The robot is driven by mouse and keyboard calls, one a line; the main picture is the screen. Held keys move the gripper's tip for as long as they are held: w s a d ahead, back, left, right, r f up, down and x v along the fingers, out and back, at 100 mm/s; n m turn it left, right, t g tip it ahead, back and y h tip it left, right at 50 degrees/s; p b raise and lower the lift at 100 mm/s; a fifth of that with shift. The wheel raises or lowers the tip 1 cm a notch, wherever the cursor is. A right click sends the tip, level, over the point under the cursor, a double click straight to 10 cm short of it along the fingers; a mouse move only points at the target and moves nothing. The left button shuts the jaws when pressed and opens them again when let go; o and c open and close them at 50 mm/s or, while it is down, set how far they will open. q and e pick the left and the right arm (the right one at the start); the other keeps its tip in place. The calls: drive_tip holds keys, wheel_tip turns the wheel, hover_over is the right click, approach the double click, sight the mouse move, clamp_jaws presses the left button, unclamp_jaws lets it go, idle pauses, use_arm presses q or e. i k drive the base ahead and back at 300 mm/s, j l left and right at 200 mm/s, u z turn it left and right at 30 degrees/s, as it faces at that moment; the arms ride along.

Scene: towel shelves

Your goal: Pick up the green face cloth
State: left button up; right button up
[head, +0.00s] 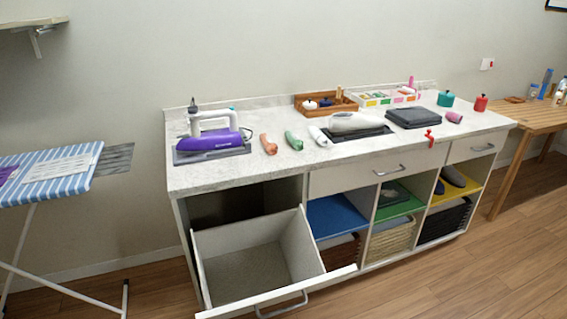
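A green rolled cloth (293,140), which looks like the green face cloth, lies on the pale countertop (240,172). It sits between a salmon-coloured rolled cloth (268,144) on its left and a white rolled cloth (319,136) on its right, with small gaps between them. Nothing covers it. Neither of my grippers is in the head view.
A purple iron (210,142) stands left of the rolls. A wooden tray (312,112) is behind, and a grey pad with a white item (354,122) is to the right. A tilted-out bin (208,262) juts from the cabinet below. An ironing board (90,170) stands at left.

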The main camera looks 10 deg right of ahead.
sight(298, 144)
drive_tip(key=i+l, duration=0.25)
drive_tip(key=l, duration=0.15)
drive_tip(key=i+l, duration=0.25)
drive_tip(key=l, duration=0.15)
drive_tip(key=i+l, duration=0.2)
drive_tip(key=l, duration=0.2)
drive_tip(key=i+l, duration=0.25)
drive_tip(key=l, duration=0.15)
drive_tip(key=i+l, duration=0.25)
drive_tip(key=l, duration=0.15)
drive_tip(key=i+l, duration=0.25)
drive_tip(key=l, duration=0.15)
drive_tip(key=i+l, duration=0.25)
drive_tip(key=l, duration=0.15)
